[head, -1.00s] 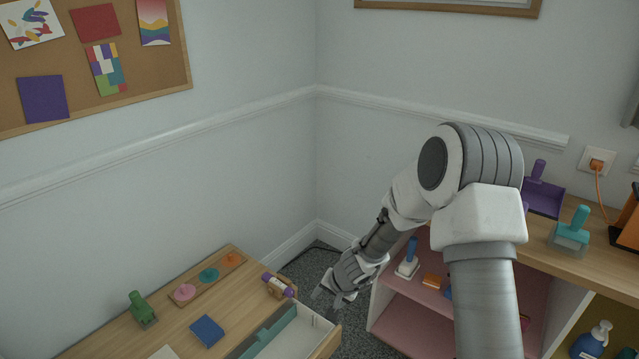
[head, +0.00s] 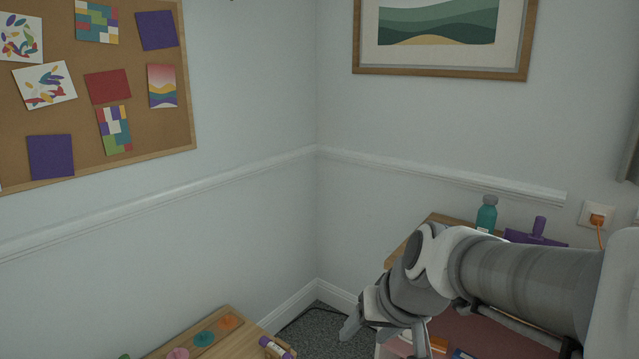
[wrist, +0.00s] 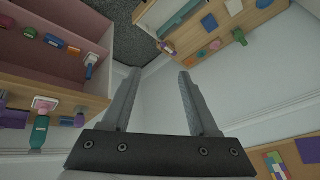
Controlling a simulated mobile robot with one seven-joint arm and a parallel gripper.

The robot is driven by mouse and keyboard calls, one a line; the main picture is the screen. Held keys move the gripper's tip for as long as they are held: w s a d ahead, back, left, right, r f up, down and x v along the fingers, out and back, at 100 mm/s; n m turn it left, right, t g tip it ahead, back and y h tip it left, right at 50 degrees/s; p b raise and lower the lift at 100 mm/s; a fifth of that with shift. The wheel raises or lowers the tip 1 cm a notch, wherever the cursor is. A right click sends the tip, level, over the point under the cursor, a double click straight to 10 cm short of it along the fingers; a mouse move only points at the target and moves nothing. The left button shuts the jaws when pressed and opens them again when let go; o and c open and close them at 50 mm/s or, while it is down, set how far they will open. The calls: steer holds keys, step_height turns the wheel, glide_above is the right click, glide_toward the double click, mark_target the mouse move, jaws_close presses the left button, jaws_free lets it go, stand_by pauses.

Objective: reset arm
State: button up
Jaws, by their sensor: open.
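My gripper (head: 386,338) is at the lower right of the head view, in front of the shelf unit and clear of the things around it. In the wrist view my gripper (wrist: 158,75) has its two fingers spread well apart with nothing between them. The fingers stand out against the bare wall and carpet.
The shelf unit (wrist: 75,92) holds several small items and a teal bottle (head: 487,214) on top. A wooden table (head: 228,322) with round coloured pieces is at the lower left. A corkboard (head: 80,150) hangs on the left wall. The wall corner is clear.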

steer(key=s+d+r+h, duration=0.3)
steer(key=s+d, duration=0.4)
steer(key=s, duration=0.5)
step_height(320, 180, up, 15)
steer(key=p, duration=1.5)
steer(key=shift+r, duration=0.2)
steer(key=shift+w+a, duration=0.1)
steer(key=shift+c, duration=0.8)
